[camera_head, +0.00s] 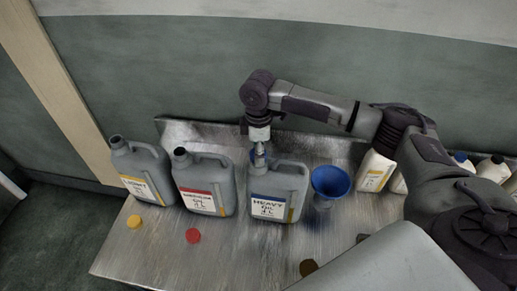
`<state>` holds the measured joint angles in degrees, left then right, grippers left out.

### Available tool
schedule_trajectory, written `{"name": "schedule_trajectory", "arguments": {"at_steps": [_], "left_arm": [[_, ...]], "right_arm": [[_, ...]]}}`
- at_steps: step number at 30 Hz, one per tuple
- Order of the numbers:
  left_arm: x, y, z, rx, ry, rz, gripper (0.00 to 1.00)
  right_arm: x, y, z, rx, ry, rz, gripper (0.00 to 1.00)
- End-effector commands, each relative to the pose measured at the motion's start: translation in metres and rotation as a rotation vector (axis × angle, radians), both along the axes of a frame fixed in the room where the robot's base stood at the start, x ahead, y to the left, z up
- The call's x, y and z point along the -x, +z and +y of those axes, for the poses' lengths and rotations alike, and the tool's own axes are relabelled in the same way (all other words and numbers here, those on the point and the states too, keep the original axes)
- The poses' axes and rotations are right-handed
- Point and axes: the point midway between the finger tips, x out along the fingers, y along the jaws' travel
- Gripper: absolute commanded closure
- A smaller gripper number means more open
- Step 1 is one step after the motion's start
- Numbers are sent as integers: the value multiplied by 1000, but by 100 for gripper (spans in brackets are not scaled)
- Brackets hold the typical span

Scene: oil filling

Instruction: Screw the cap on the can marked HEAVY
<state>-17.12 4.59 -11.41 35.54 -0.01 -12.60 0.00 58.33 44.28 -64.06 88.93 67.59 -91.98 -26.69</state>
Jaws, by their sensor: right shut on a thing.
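The can marked HEAVY (280,185) is a grey jug with a white and blue label, upright on the metal table. My right gripper (259,158) comes down over the can's mouth at its upper left. It is shut on a small blue cap (252,155), mostly hidden by the fingers. The cap is at the mouth; I cannot tell whether it is seated or threaded. My left gripper is not in view.
Two similar grey cans, one yellow-labelled (143,172) and one red-labelled (205,185), stand to the left. A blue funnel (330,182) stands close on the right. Yellow (134,221), red (193,236) and brown (308,267) caps lie in front. White bottles (374,172) stand behind my arm.

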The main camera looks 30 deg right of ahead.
Motion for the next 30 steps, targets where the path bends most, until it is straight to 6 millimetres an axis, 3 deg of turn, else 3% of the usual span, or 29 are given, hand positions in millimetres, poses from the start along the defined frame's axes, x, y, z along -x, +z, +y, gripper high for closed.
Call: {"name": "schedule_trajectory", "arguments": {"at_steps": [28, 29, 30], "left_arm": [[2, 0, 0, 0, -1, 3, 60], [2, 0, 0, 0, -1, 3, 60], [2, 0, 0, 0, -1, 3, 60]], "right_arm": [[0, -10, 0, 0, 0, -1, 62], [0, -10, 0, -1, 0, -1, 45], [0, -10, 0, -1, 0, -1, 38]]}}
